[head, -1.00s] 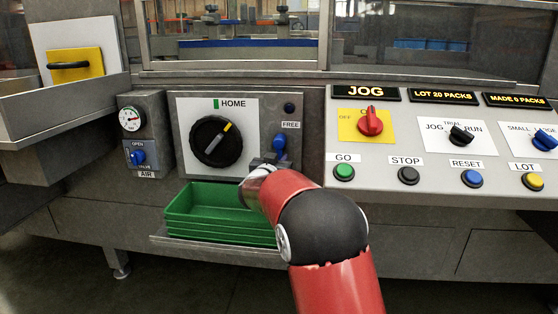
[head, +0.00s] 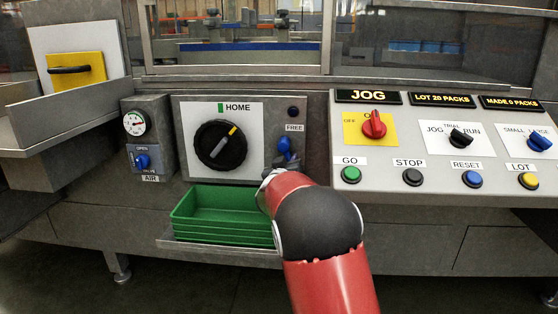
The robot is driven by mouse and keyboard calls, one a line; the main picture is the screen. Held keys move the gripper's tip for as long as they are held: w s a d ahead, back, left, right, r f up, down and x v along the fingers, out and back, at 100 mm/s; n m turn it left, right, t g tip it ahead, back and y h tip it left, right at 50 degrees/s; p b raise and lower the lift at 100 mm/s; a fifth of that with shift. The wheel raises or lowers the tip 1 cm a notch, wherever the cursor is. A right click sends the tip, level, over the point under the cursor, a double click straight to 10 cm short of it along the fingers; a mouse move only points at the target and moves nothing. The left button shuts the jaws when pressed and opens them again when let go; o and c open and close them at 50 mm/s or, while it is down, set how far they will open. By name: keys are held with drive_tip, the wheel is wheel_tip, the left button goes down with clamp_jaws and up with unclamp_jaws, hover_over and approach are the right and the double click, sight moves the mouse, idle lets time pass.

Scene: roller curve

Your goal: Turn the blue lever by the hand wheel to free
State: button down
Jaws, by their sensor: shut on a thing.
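The blue lever (head: 285,145) is on the grey panel to the right of the hand wheel, just under the FREE label (head: 294,127). Its upper part shows and leans a little to the left; its lower part is hidden by my gripper. My gripper (head: 284,162) is at the lever and shut on it, with its fingertips small and partly hidden behind my red arm. The black hand wheel (head: 221,146) has a grey and yellow pointer bar, the yellow end toward the upper right. The HOME label (head: 237,107) with a green mark is above it.
Green trays (head: 222,210) are stacked on a shelf below the wheel, close to my arm. The AIR box (head: 149,138) with a gauge and blue valve is at left. The sloped control panel (head: 400,190) with knobs and buttons is close on the right.

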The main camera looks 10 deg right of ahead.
drive_tip(key=n, duration=0.2)
drive_tip(key=d+r+n+p, duration=0.1)
drive_tip(key=n, duration=0.1)
drive_tip(key=shift+s+d+t, duration=0.15)
drive_tip(key=shift+s+t, duration=0.05)
drive_tip(key=shift+t, duration=0.1)
drive_tip(key=n, duration=0.2)
drive_tip(key=d+r+n+p, duration=0.1)
drive_tip(key=n, duration=0.1)
drive_tip(key=shift+s+t+y, duration=0.2)
drive_tip(key=shift+t+y, duration=0.1)
drive_tip(key=n, duration=0.1)
drive_tip(key=r+n, duration=0.1)
drive_tip(key=n, duration=0.2)
drive_tip(key=shift+s+d+r+t+y, duration=0.1)
drive_tip(key=shift+d+r+t+y, duration=0.2)
drive_tip(key=shift+y, duration=0.1)
drive_tip(key=shift+r+n+y, duration=0.15)
drive_tip(key=shift+r+n, duration=0.15)
drive_tip(key=shift+n, duration=0.55)
drive_tip(key=shift+r+n+y, duration=0.15)
drive_tip(key=shift+r+n, duration=0.1)
drive_tip(key=shift+n, duration=0.9)
drive_tip(key=c, duration=1.4)
unclamp_jaws()
drive_tip(key=shift+d, duration=0.1)
